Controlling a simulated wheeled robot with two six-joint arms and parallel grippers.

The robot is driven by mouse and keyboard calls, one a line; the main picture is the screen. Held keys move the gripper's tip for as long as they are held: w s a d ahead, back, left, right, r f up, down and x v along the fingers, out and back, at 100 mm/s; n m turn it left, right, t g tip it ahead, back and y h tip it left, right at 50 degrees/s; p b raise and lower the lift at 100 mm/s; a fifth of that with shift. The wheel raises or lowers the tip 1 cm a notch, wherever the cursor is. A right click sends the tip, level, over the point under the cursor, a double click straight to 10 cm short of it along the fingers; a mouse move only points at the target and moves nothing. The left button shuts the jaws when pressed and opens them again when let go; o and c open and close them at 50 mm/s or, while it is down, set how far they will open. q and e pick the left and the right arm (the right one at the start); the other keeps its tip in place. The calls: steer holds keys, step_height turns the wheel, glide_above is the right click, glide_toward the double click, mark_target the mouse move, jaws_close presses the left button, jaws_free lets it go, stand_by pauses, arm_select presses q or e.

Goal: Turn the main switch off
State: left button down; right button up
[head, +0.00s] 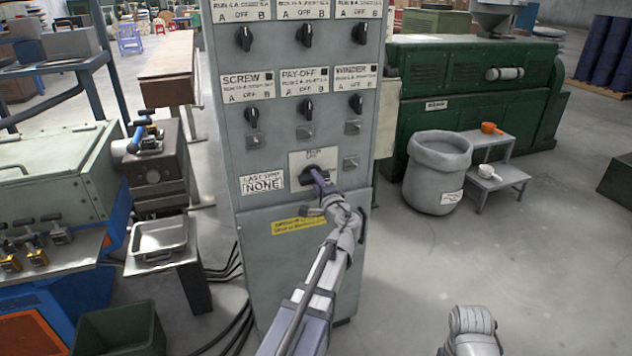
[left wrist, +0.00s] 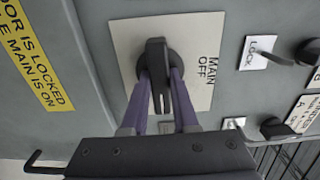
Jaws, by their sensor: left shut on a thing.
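The main switch (head: 308,175) is a black rotary handle on a pale plate, low on the grey cabinet's front. In the left wrist view its black handle (left wrist: 156,78) lies crosswise, not pointing at the "MAIN OFF" lettering, which is at the plate's right side there. My left gripper (head: 318,180) is at the switch, its purple fingers one on each side of the handle and shut on it. The fingers partly hide the handle in the head view. Of my right arm only a grey part shows at the bottom right; its gripper is out of view.
The grey cabinet (head: 225,60) carries several smaller black knobs above the switch. A yellow label (head: 300,226) and a "LAST STEP NONE" card (head: 262,182) are near the switch. A grey bin (head: 437,170) and steps (head: 490,170) stand right; the floor in front of them is clear.

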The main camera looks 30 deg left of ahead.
arm_select(q)
steer(key=n, duration=0.5)
steer(key=shift+n, duration=6.4)
steer(key=c, duration=0.7)
jaws_free()
steer(key=shift+d, duration=0.1)
